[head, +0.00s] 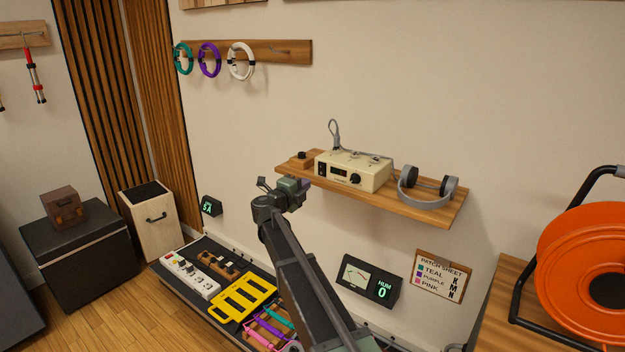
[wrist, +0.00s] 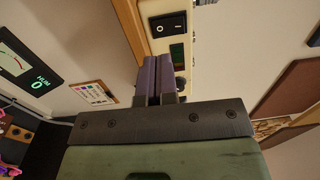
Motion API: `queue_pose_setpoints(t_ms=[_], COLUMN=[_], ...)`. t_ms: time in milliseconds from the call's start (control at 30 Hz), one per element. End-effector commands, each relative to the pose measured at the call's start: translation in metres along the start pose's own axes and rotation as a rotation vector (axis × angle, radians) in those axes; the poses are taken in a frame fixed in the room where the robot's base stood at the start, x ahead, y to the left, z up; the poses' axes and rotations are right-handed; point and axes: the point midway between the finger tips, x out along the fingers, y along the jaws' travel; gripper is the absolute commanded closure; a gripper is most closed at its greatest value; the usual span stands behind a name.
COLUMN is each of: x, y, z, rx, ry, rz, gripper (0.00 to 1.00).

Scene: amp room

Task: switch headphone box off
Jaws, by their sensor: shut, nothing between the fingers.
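The headphone box (head: 362,172) is a cream box on the wooden wall shelf. Its front has a black rocker switch at the left end, a small dark display and a black knob. Which side of the rocker is pressed I cannot tell. My gripper (head: 297,186) is shut and empty in front of the shelf's left part. Its purple fingers (wrist: 161,72) end just short of the switch and partly cover the panel.
The wooden shelf (head: 425,210) also holds grey headphones (head: 428,188) and a small wooden block with a black knob (head: 301,159). Below are a HUM meter reading 0 (head: 369,281) and a patch sheet (head: 441,276). An orange cable reel (head: 590,270) stands at the right.

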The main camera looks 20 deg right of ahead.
Motion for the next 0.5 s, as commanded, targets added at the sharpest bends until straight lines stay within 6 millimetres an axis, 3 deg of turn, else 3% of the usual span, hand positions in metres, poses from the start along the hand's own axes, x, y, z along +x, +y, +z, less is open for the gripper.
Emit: queue_pose_setpoints(t_ms=[100,233,500], x=[-0.031,-0.055,-0.07], y=[0.002,0.003,0.003], z=[-0.001,-0.001,0.0], rx=[0.0,0.0,0.0], ry=[-0.002,-0.002,0.0], rz=[0.0,0.0,0.001], gripper=[1.0,1.0,1.0])
